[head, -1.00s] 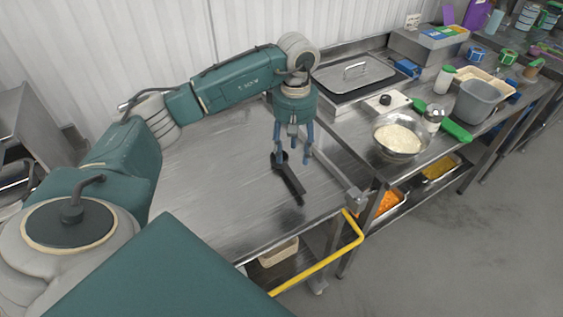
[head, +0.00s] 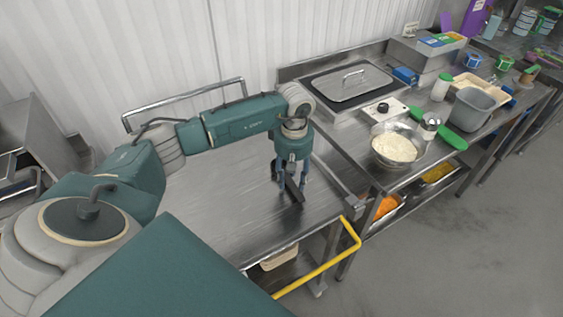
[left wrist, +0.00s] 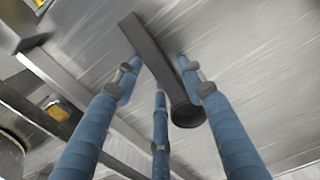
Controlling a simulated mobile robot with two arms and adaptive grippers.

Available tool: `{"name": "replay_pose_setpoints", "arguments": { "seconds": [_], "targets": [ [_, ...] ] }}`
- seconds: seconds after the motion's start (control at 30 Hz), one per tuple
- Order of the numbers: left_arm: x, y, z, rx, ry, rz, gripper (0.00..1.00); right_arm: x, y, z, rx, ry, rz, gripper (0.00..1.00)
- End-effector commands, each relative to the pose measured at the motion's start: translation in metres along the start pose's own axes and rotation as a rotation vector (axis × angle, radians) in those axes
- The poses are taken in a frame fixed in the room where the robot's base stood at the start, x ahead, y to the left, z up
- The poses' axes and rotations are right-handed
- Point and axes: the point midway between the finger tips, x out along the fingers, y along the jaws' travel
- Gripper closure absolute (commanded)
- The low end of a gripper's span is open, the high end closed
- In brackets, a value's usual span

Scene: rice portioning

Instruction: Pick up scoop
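The black scoop (head: 296,195) lies on the metal table on the left, its upper part partly hidden behind my fingers. My left gripper (head: 290,181) points down over it, with its blue fingers close to the table. In the left wrist view the scoop (left wrist: 156,52) runs diagonally, its long handle at the top and its round cup lower right. The fingers of my left gripper (left wrist: 160,72) are spread apart, on either side of the scoop. I cannot tell whether any finger touches it. My right gripper is not in view.
A metal bowl of rice (head: 397,148) stands on the counter to the right, with a shaker (head: 428,126), a grey bin (head: 471,109) and a white scale (head: 385,109) nearby. The table (head: 225,200) left of the gripper is clear.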

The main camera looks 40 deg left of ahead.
Motion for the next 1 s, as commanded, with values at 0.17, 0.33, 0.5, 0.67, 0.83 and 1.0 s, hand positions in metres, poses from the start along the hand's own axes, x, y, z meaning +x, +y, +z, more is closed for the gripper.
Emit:
{"name": "replay_pose_setpoints", "arguments": {
  "seconds": [0.17, 0.33, 0.5, 0.67, 0.83, 1.0],
  "targets": [
    [0.000, 0.000, 0.000, 0.000, 0.000, 0.000, 1.00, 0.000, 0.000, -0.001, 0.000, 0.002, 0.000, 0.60],
    [-0.001, 0.000, 0.000, 0.000, 0.000, 0.000, 1.00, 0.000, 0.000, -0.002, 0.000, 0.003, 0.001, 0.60],
    [-0.003, 0.000, -0.001, 0.000, 0.001, 0.001, 1.00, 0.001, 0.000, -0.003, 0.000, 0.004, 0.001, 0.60],
    [-0.015, 0.001, -0.001, 0.000, 0.003, 0.003, 1.00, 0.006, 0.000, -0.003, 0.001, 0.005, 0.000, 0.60],
    [-0.046, 0.002, -0.002, 0.000, 0.004, 0.007, 1.00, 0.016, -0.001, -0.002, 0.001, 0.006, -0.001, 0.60],
    [-0.095, 0.002, -0.001, 0.000, 0.004, 0.009, 1.00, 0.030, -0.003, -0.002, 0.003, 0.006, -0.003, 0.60]
  ]
}}
